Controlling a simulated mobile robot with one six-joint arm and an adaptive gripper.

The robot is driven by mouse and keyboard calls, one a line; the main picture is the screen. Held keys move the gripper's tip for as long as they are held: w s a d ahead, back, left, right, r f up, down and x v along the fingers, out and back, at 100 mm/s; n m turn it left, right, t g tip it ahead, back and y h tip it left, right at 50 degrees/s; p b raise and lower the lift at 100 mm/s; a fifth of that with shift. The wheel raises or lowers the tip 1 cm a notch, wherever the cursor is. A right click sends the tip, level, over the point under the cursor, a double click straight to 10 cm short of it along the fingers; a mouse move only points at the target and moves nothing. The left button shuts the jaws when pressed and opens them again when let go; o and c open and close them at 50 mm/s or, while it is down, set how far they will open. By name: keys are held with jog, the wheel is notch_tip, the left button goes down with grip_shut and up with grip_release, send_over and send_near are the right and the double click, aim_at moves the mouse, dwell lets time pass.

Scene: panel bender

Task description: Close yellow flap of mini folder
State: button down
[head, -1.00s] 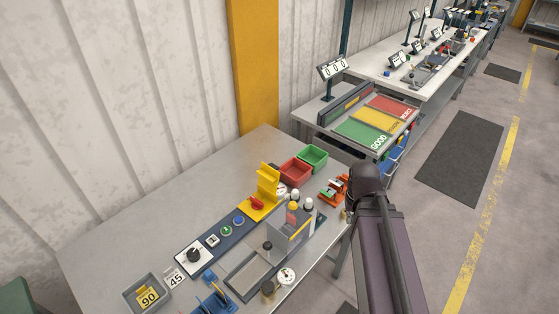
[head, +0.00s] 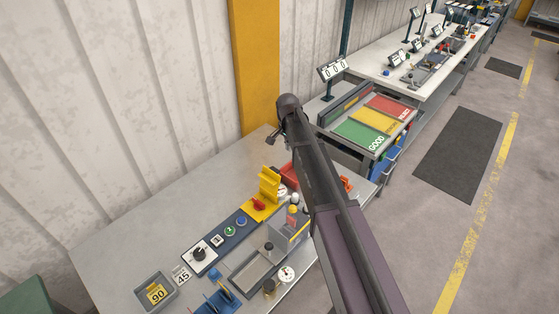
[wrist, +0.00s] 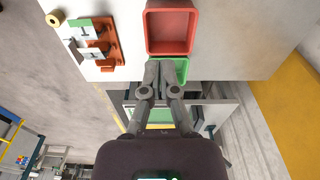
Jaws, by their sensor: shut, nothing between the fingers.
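A yellow upright plate (head: 269,183) stands open on a yellow base with a red part on it, on the grey bench in the head view. It looks like the yellow flap, but I cannot tell for sure. An orange fixture with grey plates (wrist: 92,42) is at the upper left of the wrist view; my arm mostly hides it in the head view. My gripper (wrist: 160,68) is shut and empty, in front of the green bin in the wrist view. In the head view my gripper (head: 272,138) is near the bench's far edge, beyond the yellow plate and apart from it.
A red bin (wrist: 170,28) adjoins the green bin (wrist: 178,68). A control strip (head: 222,241) and a grey machine block (head: 287,232) stand nearer on the bench. The bench's left rear surface (head: 165,205) is clear. The wall and yellow column (head: 255,70) are behind.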

aim_at(270, 181)
jog(key=shift+w+a+r, duration=0.25)
jog(key=shift+w+a, duration=0.35)
jog(key=shift+a, duration=0.2)
jog(key=shift+f, duration=0.1)
notch_tip(270, 181, down, 9)
jog(key=s+a+b, duration=0.2)
jog(key=b, duration=0.6)
jog(key=shift+s+b, duration=0.2)
jog(key=shift+b, duration=0.2)
jog(key=shift+s+d+r, duration=0.1)
jog(key=shift+d+r, duration=0.1)
dwell(0.6)
